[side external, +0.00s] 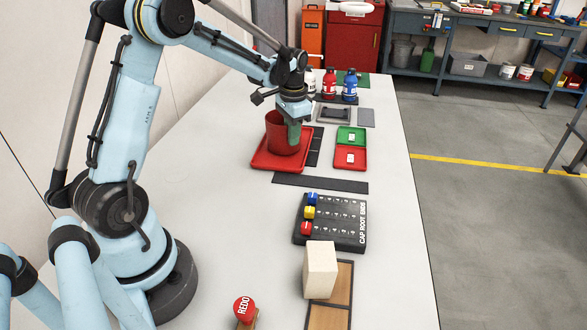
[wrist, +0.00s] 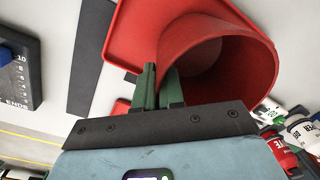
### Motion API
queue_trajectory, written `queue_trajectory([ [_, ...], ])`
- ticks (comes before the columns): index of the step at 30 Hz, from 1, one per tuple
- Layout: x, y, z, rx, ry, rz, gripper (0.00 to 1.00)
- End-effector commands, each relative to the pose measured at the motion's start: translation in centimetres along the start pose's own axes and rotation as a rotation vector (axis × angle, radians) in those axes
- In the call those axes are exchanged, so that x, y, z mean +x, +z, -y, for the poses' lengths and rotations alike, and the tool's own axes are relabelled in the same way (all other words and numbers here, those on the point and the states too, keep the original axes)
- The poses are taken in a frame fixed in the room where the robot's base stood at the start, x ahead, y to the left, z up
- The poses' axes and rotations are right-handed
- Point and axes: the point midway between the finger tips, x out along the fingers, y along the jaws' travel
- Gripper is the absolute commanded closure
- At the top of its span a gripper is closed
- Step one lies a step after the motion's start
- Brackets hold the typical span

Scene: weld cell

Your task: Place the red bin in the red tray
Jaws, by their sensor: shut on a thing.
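The red bin (side external: 275,133) is over the large red tray (side external: 262,163), upright or nearly so in the side view. Its base appears within the tray's outline; I cannot tell whether it touches the tray floor. My gripper (side external: 294,137) points down at the bin's right side, its green fingers shut on the bin's wall. In the wrist view the gripper (wrist: 160,88) pinches the wall at the rim, and the open mouth of the bin (wrist: 235,65) faces the camera. The tray (wrist: 118,32) shows behind it. The tray's middle is hidden by the bin.
A small green tray (side external: 351,135) and a small red tray (side external: 350,158) lie to the right. Red and blue bottles (side external: 349,88) stand behind. A dark strip (side external: 320,183), a labelled block (side external: 335,222) and a cream block (side external: 320,270) lie in front. The table's left side is clear.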

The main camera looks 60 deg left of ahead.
Motion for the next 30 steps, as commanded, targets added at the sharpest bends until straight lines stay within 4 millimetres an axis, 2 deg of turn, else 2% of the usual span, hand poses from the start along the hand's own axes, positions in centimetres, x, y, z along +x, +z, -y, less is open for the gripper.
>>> queue_trajectory([
  [8, 0.2, 0.0, 0.0, 0.000, 0.000, 0.000, 1.00],
  [9, 0.2, 0.0, 0.0, 0.000, 0.000, 0.000, 0.87],
  [13, 0.2, 0.0, 0.0, 0.000, 0.000, 0.000, 0.67],
  [23, 0.0, 0.0, 0.0, 0.000, 0.000, 0.000, 0.66],
  [26, -0.7, 0.0, 0.0, 0.000, 0.000, 0.000, 0.66],
  [30, -2.9, 0.0, 0.0, 0.000, 0.000, 0.000, 0.66],
])
